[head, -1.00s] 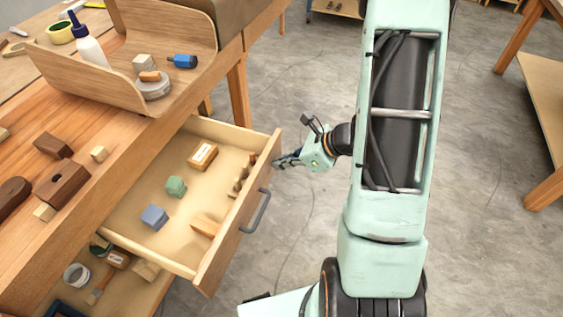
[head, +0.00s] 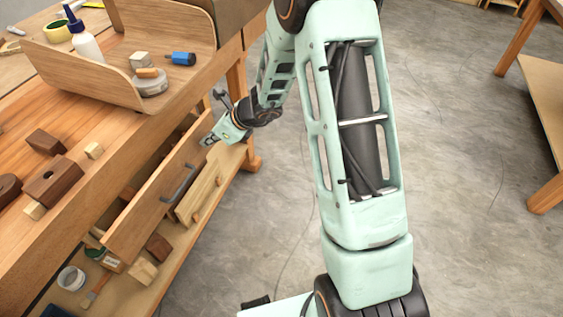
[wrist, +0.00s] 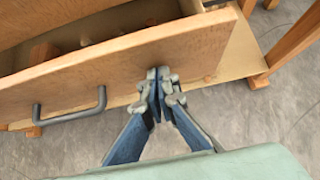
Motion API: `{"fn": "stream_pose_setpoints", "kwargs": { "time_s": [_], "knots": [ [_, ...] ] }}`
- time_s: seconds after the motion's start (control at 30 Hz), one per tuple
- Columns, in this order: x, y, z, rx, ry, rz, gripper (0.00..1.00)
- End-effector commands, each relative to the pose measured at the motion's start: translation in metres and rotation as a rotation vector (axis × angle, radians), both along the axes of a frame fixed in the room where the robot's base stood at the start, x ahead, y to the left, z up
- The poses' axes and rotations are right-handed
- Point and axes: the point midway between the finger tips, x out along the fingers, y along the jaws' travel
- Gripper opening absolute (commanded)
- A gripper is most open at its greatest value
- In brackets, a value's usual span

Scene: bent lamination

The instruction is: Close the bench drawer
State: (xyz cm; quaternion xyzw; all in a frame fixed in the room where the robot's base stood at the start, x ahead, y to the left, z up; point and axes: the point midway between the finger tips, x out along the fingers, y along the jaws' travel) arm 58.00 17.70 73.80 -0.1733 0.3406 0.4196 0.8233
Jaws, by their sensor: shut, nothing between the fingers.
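In the wrist view the closed fingertips (wrist: 158,75) appear against the drawer front (wrist: 120,75). The drawer's contents are mostly hidden.
The workbench top (head: 110,150) holds wooden blocks and a curved wooden tray (head: 110,85) with a white bottle (head: 84,42). A lower shelf (head: 145,290) below the drawer holds blocks and jars. The floor (head: 450,150) to the right is clear.

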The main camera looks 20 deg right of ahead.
Motion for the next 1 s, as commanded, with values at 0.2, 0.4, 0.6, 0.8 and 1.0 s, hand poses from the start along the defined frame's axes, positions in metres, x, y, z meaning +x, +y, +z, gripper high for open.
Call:
{"fn": "stream_pose_setpoints", "kwargs": {
  "time_s": [0.2,0.4,0.6,0.8,1.0],
  "knots": [
    [0.028,0.04,0.001,0.001,-0.001,0.003,0.0],
    [0.045,0.062,0.001,0.0,0.0,0.001,0.0],
    [0.052,0.071,0.0,-0.001,0.001,0.0,0.0],
    [0.054,0.075,0.001,0.002,-0.001,0.0,0.0],
    [0.055,0.076,0.002,0.004,-0.004,0.001,0.0]
  ]
}}
